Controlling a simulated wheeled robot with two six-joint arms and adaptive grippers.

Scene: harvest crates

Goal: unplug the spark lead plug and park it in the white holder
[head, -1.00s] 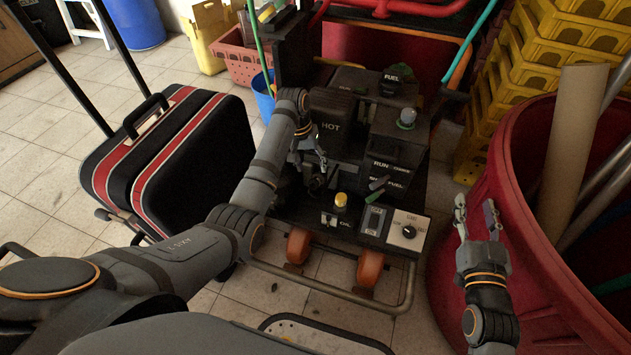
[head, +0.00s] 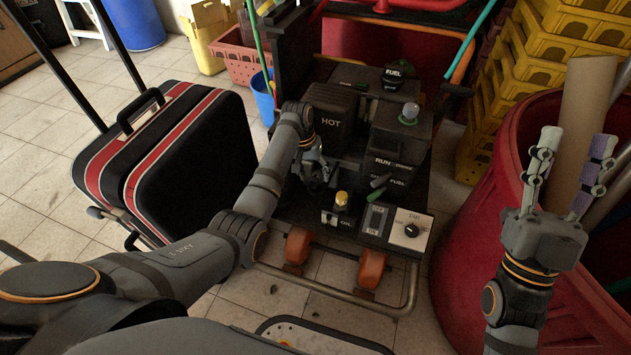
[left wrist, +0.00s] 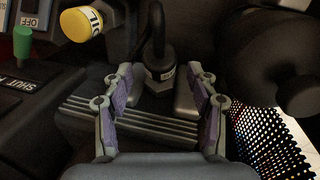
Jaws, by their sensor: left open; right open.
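In the left wrist view the spark lead plug (left wrist: 158,62) is a black boot with a thick dark cable curving up from it and a small pale label. It stands above ribbed grey fins, beyond and between the fingertips of my left gripper (left wrist: 160,84). The gripper is open, with a gap on both sides of the plug. In the head view my left gripper (head: 318,176) is low beside the engine's HOT cover, and the plug is hidden there. My right gripper (head: 573,150) is open and empty above the red tub. I cannot make out the white holder.
The yellow oil cap (left wrist: 80,23) is close to the left fingers; it also shows in the head view (head: 341,198). A dark rounded part and perforated guard (left wrist: 268,135) are at right. The HOT cover (head: 331,112) rises behind my left gripper. A red tub (head: 480,235) stands right.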

